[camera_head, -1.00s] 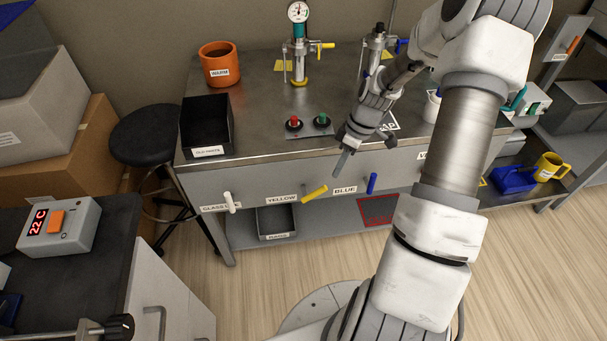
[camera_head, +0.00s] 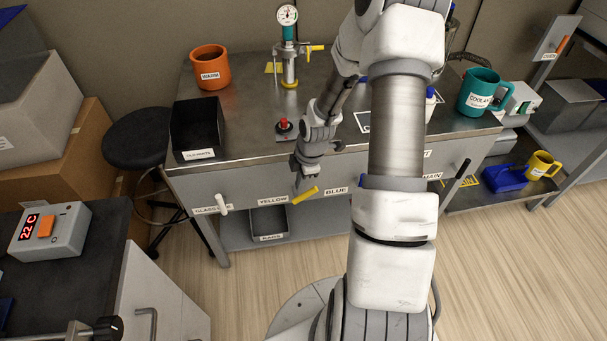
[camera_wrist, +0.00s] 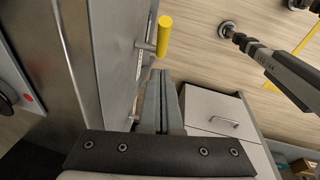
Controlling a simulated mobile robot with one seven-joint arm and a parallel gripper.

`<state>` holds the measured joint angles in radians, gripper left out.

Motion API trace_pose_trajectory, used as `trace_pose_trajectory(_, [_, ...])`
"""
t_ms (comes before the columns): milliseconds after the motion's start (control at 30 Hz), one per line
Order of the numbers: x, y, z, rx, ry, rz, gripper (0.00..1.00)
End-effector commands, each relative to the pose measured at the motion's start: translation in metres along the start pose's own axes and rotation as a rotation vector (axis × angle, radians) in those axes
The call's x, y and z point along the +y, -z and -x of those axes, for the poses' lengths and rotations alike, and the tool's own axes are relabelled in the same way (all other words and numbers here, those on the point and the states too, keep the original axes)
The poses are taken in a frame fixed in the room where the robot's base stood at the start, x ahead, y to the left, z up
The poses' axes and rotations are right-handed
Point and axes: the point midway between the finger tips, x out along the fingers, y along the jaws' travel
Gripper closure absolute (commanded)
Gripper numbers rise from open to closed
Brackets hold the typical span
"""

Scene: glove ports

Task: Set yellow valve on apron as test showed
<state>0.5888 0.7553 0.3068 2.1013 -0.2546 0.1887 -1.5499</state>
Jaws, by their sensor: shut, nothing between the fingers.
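The yellow valve handle (camera_head: 306,195) is on the front apron of the steel bench, just right of the YELLOW label (camera_head: 272,199). It slants, its right end higher in the head view. In the wrist view the yellow handle (camera_wrist: 164,36) stands just beyond my fingertips, with a small visible gap. My gripper (camera_head: 298,186) is shut and empty, pointing down beside the handle's left part in the head view. The wrist view shows my gripper's (camera_wrist: 161,76) fingers together. Contact cannot be told from the head view.
A white handle (camera_head: 222,203) is left on the apron; a black handle (camera_head: 462,170) is at right. A gauge rig (camera_head: 289,55) with a yellow lever stands on the bench behind, near an orange mug (camera_head: 210,68). The black stool (camera_head: 150,137) stands left. Floor in front is clear.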

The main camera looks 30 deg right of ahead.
Motion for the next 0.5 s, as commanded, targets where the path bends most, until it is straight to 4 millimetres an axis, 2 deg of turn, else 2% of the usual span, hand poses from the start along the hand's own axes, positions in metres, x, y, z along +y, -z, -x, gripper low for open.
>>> trace_pose_trajectory(33, [-0.001,0.0,-0.014,0.0,0.003,0.002,1.0])
trace_pose_trajectory(200, [-0.001,-0.02,-0.028,0.0,0.001,-0.005,1.0])
trace_pose_trajectory(500, [0.0,-0.029,-0.035,0.0,0.0,-0.002,1.0])
